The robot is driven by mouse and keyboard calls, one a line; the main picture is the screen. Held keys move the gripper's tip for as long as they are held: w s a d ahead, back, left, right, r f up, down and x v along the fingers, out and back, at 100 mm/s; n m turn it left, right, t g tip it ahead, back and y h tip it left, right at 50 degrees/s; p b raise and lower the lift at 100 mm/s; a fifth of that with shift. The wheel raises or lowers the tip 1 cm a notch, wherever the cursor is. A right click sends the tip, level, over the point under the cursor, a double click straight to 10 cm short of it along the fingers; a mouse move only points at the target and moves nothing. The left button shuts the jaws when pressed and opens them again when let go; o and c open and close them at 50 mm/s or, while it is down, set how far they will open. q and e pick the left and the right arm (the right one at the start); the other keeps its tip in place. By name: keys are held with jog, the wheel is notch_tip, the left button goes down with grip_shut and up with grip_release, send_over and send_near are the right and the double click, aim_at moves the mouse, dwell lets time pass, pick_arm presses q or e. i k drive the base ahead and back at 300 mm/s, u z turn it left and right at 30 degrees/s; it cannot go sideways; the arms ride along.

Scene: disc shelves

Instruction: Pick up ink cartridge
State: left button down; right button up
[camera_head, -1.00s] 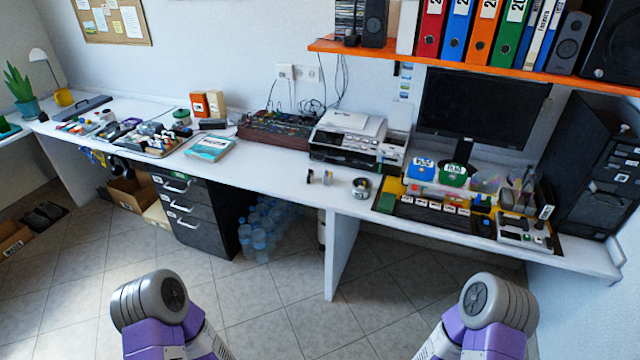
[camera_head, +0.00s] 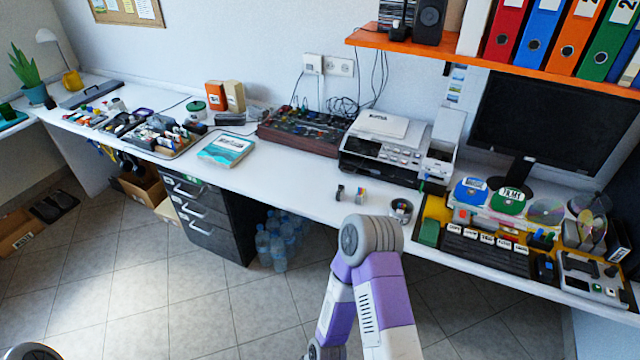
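Two small upright items that look like ink cartridges stand on the white desk in front of the printer: a dark one (camera_head: 339,192) and a lighter one with coloured parts (camera_head: 361,196). They are too small to tell in detail. My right arm's bent grey and purple joint shows just below them, in front of the desk edge. Only a sliver of my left arm shows at the bottom left corner. Neither gripper can be seen in this view.
The printer (camera_head: 385,150) stands behind the small items. A round metal holder (camera_head: 401,210) is to their right, then a keyboard (camera_head: 487,250) and discs. A blue-white book (camera_head: 226,148) lies to the left. The desk (camera_head: 285,185) is clear between book and cartridges.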

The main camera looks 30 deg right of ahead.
aim_at(359, 197)
jog(key=z, duration=0.2)
jog(key=i, duration=1)
jog(key=z, duration=0.5)
